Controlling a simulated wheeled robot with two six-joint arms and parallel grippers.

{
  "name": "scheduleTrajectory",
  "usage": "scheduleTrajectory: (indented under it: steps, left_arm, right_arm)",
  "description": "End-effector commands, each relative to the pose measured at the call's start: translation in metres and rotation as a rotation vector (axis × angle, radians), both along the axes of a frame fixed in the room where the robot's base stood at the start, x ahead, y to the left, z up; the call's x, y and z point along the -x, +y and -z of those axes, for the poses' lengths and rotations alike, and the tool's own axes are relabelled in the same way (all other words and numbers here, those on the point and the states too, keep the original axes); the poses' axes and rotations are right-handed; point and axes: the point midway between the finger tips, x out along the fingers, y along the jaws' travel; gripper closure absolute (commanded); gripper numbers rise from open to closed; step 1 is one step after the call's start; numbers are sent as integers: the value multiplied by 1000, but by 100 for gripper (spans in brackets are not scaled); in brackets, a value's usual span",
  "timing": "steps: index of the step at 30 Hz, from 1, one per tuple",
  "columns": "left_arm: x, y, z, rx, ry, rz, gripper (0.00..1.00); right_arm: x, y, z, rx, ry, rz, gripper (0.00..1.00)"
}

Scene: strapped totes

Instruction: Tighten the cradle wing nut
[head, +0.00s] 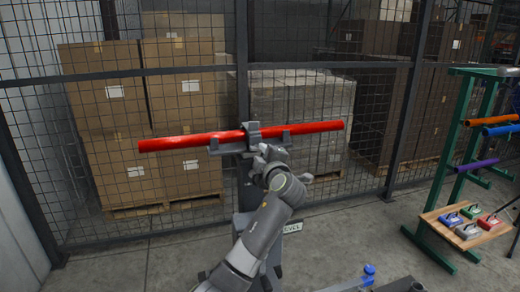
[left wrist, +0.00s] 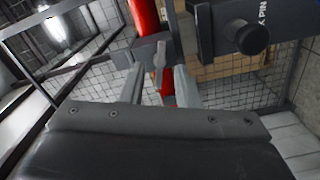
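A long red pipe (head: 190,141) lies across a grey cradle (head: 228,147) on a stand in front of the mesh fence. The pipe also shows in the left wrist view (left wrist: 146,16). A grey wing nut (left wrist: 159,58) stands at the cradle, in line with the gap between my left fingers. My left gripper (head: 266,158) is just below the cradle's middle and hides part of it. In the left wrist view my left gripper (left wrist: 158,88) has its fingers apart, one on each side of the wing nut; I cannot tell whether either touches it. My right gripper is not in view.
A black knob (left wrist: 246,36) on a dark block labelled PIN is close to the right finger. Stacked boxes (head: 185,90) stand behind the fence. A green rack (head: 462,130) with coloured pipes and a wooden shelf (head: 436,222) stands at the right.

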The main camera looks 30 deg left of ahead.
Motion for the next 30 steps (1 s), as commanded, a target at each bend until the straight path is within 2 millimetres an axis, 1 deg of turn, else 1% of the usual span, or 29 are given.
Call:
scheduleTrajectory:
  steps: [3, 6, 16, 17, 23, 30]
  left_arm:
    - [-8, 9, -1, -1, 1, 0, 71]
    - [-12, 14, 0, 1, 1, 1, 71]
    - [-14, 16, 0, 1, 0, 2, 71]
    - [-14, 16, 0, 1, 0, 2, 74]
    - [-14, 15, 1, 1, 0, 2, 100]
    - [-14, 15, 1, -4, 6, 2, 100]
  right_arm:
    - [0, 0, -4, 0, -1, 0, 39]
    - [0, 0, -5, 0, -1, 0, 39]
    - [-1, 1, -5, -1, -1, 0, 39]
    - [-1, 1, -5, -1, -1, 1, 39]
    - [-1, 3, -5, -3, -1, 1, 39]
    - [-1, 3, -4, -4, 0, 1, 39]
